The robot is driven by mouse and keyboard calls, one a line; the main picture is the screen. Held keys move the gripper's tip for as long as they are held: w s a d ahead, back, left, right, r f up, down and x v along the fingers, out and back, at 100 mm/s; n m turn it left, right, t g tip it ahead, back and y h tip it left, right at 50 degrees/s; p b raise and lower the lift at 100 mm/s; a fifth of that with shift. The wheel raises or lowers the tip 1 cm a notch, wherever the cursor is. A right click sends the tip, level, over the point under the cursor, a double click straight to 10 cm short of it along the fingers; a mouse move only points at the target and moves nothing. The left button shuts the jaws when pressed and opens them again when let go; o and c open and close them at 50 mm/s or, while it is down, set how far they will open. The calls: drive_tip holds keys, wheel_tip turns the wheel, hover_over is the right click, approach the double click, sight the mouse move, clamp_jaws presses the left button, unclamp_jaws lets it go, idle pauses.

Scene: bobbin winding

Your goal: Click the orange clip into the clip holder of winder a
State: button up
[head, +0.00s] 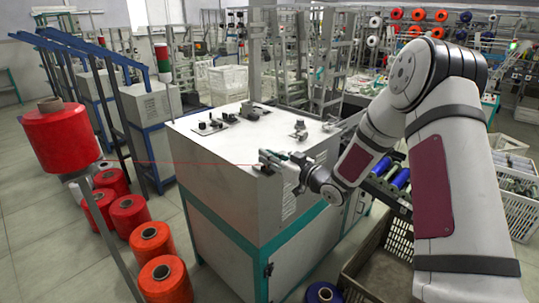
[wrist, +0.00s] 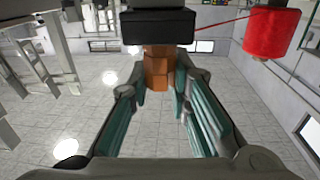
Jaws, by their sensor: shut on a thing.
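My gripper (head: 275,160) is at the upper side of a white machine cabinet (head: 225,165) with a teal frame, which looks like a winder; no letter is readable on it. In the wrist view, my gripper (wrist: 163,85) has its fingertips closed on the orange clip (wrist: 158,66), a small brown-orange block. The clip's far end meets or lies just under a dark block (wrist: 158,26), which may be the clip holder; whether it is seated cannot be told. In the head view the clip is hidden or too small to tell.
A red thread (head: 180,164) runs from near the large red spool (head: 62,138) to the cabinet by my gripper. Red and orange spools (head: 150,240) stand on the floor at left. Crates (head: 385,275) and a rack with blue bobbins (head: 400,178) are at right. Small fittings (head: 210,124) sit on the cabinet top.

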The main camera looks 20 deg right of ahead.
drive_tip(key=shift+f, duration=0.4)
drive_tip(key=o, duration=0.9)
drive_tip(key=shift+s, duration=0.1)
